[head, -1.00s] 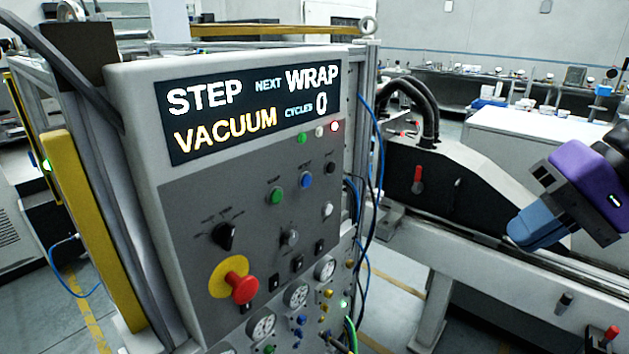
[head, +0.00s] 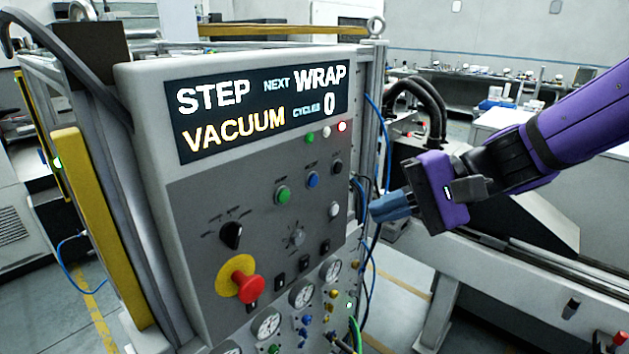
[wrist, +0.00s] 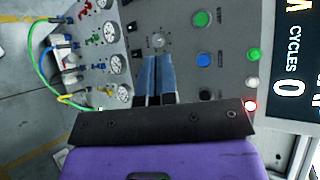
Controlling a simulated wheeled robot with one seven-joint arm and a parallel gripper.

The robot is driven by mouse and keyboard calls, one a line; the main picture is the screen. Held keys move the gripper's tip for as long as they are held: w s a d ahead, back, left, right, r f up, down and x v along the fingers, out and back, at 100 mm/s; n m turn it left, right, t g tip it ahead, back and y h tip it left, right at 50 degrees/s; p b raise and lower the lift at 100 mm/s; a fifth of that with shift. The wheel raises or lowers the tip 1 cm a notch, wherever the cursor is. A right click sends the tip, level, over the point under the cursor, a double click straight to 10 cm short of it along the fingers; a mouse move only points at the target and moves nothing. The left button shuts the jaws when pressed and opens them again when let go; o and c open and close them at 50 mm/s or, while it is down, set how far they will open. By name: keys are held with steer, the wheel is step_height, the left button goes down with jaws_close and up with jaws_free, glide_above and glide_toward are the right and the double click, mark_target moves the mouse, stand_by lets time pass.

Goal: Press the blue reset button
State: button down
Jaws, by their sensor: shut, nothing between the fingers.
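The blue reset button (head: 313,180) sits on the grey control panel (head: 190,195), right of a green button (head: 282,195) and left of a black one (head: 337,167). In the wrist view the blue button (wrist: 204,60) shows just right of my fingertips. My gripper (head: 375,212) is shut and empty, its blue fingers pointing left toward the panel's right edge in the head view. In the wrist view my gripper (wrist: 157,58) has its fingertips in front of the panel near a knob. The fingers look apart from the blue button.
A red emergency stop (head: 244,288) on a yellow ring, a black selector (head: 231,235) and a white button (head: 334,209) share the panel. Gauges (head: 302,293) and hoses lie below. Blue cables hang along the panel's right side. The display (head: 262,108) reads STEP VACUUM, NEXT WRAP, CYCLES 0.

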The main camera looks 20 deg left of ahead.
steer(key=shift+a, duration=0.15)
steer(key=w+a, duration=0.3)
steer(key=a, duration=0.4)
steer(key=shift+w+a, duration=0.2)
steer(key=shift+a, duration=0.2)
stand_by(1.8)
steer(key=shift+w+a, duration=0.15)
steer(key=shift+a, duration=0.25)
steer(key=shift+w+a, duration=0.15)
steer(key=shift+a, duration=0.2)
stand_by(0.7)
steer(key=shift+d, duration=0.1)
steer(key=shift+s+d, duration=0.35)
steer(key=shift+d, duration=0.3)
steer(key=shift+s+d, duration=0.3)
steer(key=shift+d, duration=0.45)
steer(key=shift+s+d, duration=0.35)
steer(key=shift+d, duration=0.45)
steer(key=shift+s+d, duration=0.3)
steer(key=shift+d, duration=0.45)
